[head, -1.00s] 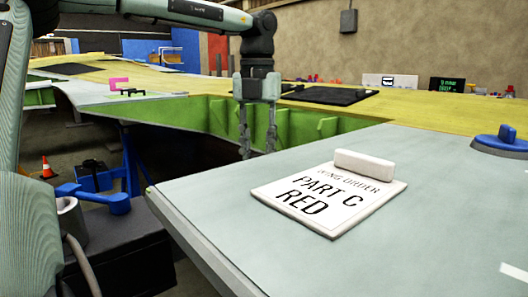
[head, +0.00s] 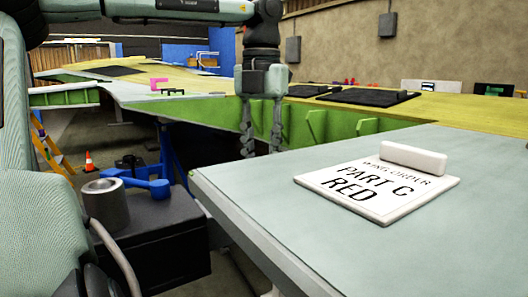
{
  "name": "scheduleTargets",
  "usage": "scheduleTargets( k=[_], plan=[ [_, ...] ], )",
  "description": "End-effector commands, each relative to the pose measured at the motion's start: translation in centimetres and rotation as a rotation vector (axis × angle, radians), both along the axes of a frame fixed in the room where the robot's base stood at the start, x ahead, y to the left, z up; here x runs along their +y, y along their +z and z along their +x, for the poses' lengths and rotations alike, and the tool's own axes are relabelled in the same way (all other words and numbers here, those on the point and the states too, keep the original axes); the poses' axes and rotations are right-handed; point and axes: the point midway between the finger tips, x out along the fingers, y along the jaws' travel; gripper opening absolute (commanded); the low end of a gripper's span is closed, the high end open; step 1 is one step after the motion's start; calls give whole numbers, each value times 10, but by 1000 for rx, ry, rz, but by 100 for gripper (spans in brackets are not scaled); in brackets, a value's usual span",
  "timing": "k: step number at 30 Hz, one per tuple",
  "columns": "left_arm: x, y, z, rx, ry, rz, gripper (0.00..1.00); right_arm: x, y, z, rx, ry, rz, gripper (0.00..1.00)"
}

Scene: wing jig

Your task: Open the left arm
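My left gripper (head: 262,146) hangs pointing down from an arm that comes in at the upper left of the head view. Its two fingers are apart with nothing between them. It is in front of the green inner wall (head: 335,124) of the wing structure, beyond the left end of the pale grey-green panel (head: 265,190). My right gripper is not in view.
A dark box (head: 160,240) with a blue-handled tool (head: 148,186) and a grey cylinder (head: 106,204) on top stands at lower left. An orange cone (head: 88,161) and a yellow ladder (head: 50,150) stand behind. Black pads (head: 368,96) lie on the yellow surface.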

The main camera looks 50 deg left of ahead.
Motion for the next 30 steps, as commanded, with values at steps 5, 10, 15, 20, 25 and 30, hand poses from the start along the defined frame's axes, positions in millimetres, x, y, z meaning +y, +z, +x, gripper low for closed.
scheduleTargets(
  k=[5,10,15,20,25,30],
  plan=[
    [1,1,1,-5,1,3,45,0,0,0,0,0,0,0],
    [1,1,1,-3,0,2,50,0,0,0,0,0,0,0],
    [0,1,1,-3,0,1,50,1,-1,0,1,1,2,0],
    [1,17,2,-5,1,3,50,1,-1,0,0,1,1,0],
    [1,52,1,-7,3,4,50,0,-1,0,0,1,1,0],
    [1,87,2,-5,4,3,50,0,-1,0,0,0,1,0]
  ],
)
